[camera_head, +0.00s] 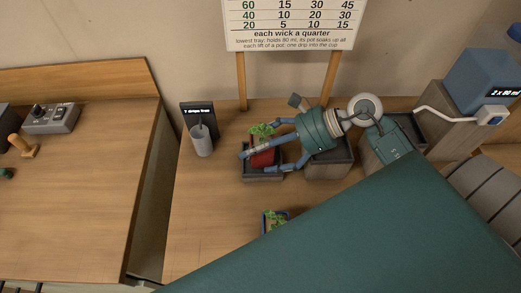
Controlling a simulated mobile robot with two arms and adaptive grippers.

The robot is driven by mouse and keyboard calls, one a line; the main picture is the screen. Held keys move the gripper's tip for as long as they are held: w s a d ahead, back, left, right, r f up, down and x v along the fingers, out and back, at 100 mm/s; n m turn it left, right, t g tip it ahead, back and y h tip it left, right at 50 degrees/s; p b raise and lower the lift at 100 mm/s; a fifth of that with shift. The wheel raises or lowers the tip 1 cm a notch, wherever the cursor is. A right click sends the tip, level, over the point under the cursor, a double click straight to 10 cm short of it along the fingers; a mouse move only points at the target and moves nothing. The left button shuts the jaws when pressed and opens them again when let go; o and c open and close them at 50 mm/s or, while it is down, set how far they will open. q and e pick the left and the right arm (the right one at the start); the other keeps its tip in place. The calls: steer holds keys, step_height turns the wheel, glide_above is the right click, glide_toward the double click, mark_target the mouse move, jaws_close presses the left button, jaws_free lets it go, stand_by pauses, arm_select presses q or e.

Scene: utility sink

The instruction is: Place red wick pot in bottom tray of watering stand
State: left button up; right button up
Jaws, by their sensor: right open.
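The red wick pot (264,159) with a green plant (262,130) is at the lowest, leftmost tray (262,178) of the watering stand. It appears to sit inside the dark tray, partly hidden by my right gripper. Whether the fingers touch the pot is unclear. A higher tray on a block (329,170) stands just right, partly under my wrist. My left gripper is not in view.
A blue pot with a plant (274,212) stands on the table in front. A grey cup (202,143) and a small dark display (197,108) are left of the stand. A blue-grey tank (478,78) is at the right, a sign (290,22) behind. The table's left front is clear.

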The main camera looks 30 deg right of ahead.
steer(key=shift+s, duration=0.1)
steer(key=v, duration=0.8)
steer(key=shift+d, duration=0.1)
